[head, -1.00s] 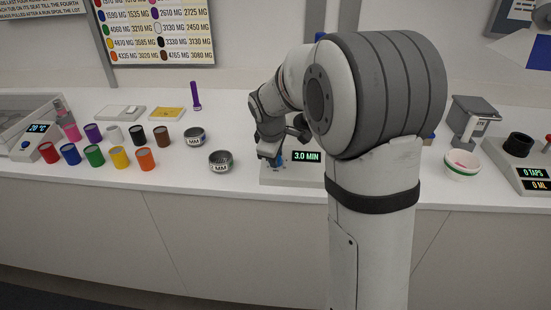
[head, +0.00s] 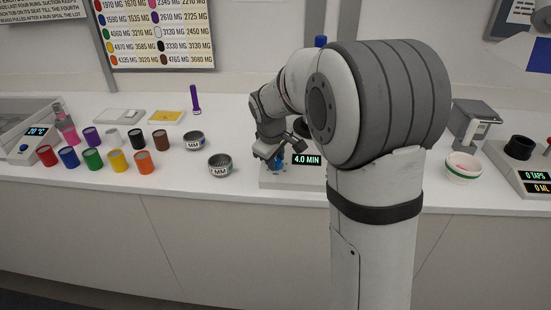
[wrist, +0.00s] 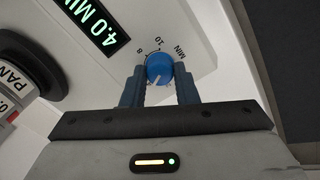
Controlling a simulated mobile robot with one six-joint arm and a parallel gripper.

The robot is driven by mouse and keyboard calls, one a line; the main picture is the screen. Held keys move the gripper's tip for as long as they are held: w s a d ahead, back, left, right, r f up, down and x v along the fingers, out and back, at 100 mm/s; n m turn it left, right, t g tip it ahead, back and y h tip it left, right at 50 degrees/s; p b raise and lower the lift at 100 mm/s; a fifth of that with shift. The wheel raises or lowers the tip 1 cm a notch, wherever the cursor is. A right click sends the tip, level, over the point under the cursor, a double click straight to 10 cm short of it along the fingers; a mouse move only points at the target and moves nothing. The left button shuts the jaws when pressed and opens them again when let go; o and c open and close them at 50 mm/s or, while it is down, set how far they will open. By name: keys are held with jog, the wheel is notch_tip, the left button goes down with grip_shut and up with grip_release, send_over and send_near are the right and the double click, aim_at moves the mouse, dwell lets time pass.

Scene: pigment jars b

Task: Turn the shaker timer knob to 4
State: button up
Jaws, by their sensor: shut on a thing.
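The shaker timer (head: 270,182) is a pale box on the counter, partly hidden behind my arm. Its display (head: 307,159) reads 4.0 MIN, and the display (wrist: 90,22) also shows in the wrist view. The blue timer knob (wrist: 159,68) has a white pointer line and a printed dial around it, with 8, 10 and MIN visible. My gripper (wrist: 160,88) is shut on the knob, one finger on each side. In the head view my gripper (head: 277,163) is at the box's left end.
Several coloured jars stand at the left, including an orange one (head: 144,162). Two metal tins, one (head: 220,165) near the timer, stand left of my gripper. A white bowl (head: 462,167) and a tap counter (head: 528,172) are at the right. A dark round part (wrist: 28,65) shows left in the wrist view.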

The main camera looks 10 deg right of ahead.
jog(key=o, duration=1)
jog(key=v, duration=0.7)
jog(key=shift+r, duration=0.4)
jog(key=shift+s+a, duration=0.1)
jog(key=shift+s, duration=0.05)
jog(key=s+d+f+m+y+p, duration=0.1)
jog(key=s+m, duration=0.7)
jog(key=s, duration=1.8)
notch_tip(320, 180, down, 2)
jog(key=shift+f+g+y+p, duration=0.15)
jog(key=shift+g+y+p, duration=0.2)
jog(key=shift+p, duration=0.3)
